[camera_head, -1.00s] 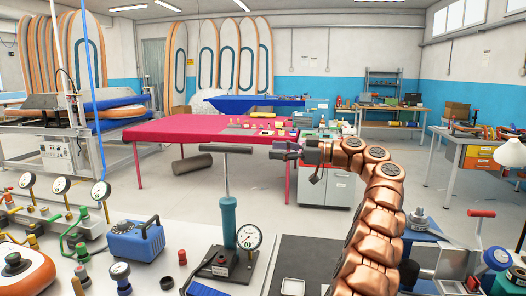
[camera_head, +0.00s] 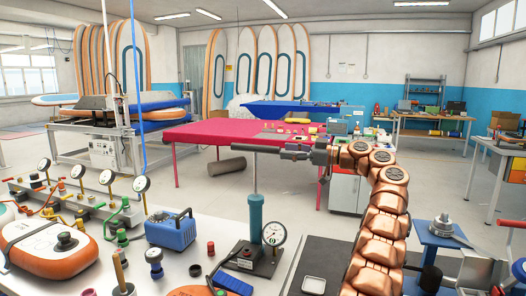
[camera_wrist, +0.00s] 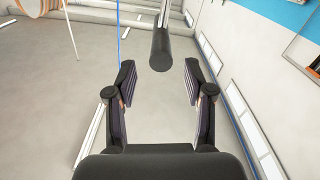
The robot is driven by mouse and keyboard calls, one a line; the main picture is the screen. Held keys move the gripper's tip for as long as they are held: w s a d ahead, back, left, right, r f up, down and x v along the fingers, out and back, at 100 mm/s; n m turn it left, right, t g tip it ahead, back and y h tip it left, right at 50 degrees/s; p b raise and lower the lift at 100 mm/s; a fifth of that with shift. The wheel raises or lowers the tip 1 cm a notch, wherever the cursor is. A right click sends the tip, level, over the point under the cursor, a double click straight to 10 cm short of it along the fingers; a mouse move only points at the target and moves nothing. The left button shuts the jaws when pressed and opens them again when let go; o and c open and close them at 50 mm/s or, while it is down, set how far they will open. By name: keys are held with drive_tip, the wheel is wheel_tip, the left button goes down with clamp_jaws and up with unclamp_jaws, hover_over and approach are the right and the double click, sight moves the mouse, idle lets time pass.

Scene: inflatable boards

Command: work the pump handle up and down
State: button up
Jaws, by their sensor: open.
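The pump has a teal cylinder (camera_head: 256,216) on a dark base on the white bench. A thin rod rises from it to a dark crossbar handle (camera_head: 246,149), which is up, well above the cylinder. My gripper (camera_head: 288,154) is at the right end of the handle, fingers pointing left along it. In the wrist view, the handle's dark round end (camera_wrist: 160,56) sits centred between the fingertips of my open gripper (camera_wrist: 158,80), with a gap on both sides. The fingers do not touch it.
A round gauge (camera_head: 274,233) stands on the pump's base. A blue box (camera_head: 171,231) and an orange inflatable board piece (camera_head: 50,250) lie to the left. A dark mat with a small white tray (camera_head: 314,285) is to the right. A red table (camera_head: 215,135) stands behind.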

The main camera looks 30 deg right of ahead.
sight(269, 149)
drive_tip(key=x, duration=0.7)
drive_tip(key=shift+a+f+p, duration=0.1)
drive_tip(key=shift+a+p, duration=0.05)
drive_tip(key=shift+p, duration=0.15)
drive_tip(key=shift+c, duration=0.3)
clamp_jaws()
